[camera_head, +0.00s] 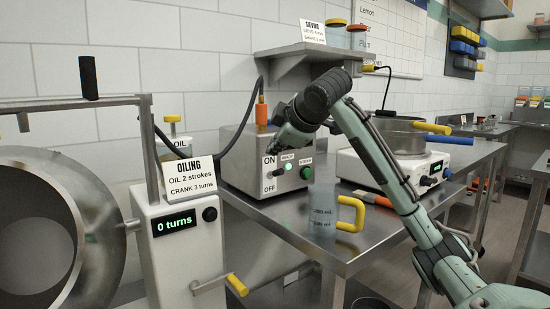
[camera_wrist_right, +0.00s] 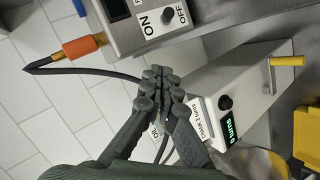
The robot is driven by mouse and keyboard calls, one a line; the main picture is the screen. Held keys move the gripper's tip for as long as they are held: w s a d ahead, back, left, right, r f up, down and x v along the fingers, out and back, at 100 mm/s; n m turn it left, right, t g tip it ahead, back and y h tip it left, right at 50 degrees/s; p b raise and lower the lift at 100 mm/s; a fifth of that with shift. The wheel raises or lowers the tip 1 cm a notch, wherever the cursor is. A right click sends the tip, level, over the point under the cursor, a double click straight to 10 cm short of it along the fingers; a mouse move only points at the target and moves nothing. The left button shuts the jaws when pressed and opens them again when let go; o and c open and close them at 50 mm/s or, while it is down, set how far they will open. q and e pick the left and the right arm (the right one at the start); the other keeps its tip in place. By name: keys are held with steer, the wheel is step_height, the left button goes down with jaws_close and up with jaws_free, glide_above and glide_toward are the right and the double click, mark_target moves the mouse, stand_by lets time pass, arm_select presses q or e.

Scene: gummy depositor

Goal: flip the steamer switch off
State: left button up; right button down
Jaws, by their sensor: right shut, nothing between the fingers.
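The steamer box (camera_head: 240,165) is a grey metal unit on the steel table, with ON and OFF labels at the left of its front panel. In the right wrist view, the black switch (camera_wrist_right: 168,15) sits between ON and OFF on the steamer panel (camera_wrist_right: 125,40); which way it is set is too small to tell. My right gripper (camera_head: 281,143) is in front of the steamer's upper front, pointing down-left near the ON label. It also shows in the wrist view (camera_wrist_right: 163,88), shut and empty, apart from the switch. My left gripper is out of view.
The oiling machine (camera_head: 180,245), with a "0 turns" display and yellow-handled crank, stands left of the steamer. A jug (camera_head: 322,212) with a yellow handle stands on the table in front. A hot plate (camera_head: 400,170) with a pot is to the right. A shelf (camera_head: 310,52) overhangs above.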

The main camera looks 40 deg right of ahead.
mark_target(276, 174)
steer(key=x, duration=0.9)
steer(key=shift+w+d+f+p, duration=0.1)
steer(key=shift+d+f+p, duration=0.25)
steer(key=shift+d+f, duration=0.1)
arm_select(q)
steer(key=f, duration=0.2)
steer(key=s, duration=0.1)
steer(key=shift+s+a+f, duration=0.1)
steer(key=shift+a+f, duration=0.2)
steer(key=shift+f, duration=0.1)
arm_select(e)
steer(key=shift+s+d+f, duration=0.3)
steer(key=shift+d+f, duration=0.05)
steer(key=shift+d, duration=0.25)
steer(key=shift+s+d+f, duration=0.3)
steer(key=shift+d, duration=0.3)
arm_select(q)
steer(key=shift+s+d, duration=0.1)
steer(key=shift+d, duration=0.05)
arm_select(e)
steer(key=shift+f, duration=0.1)
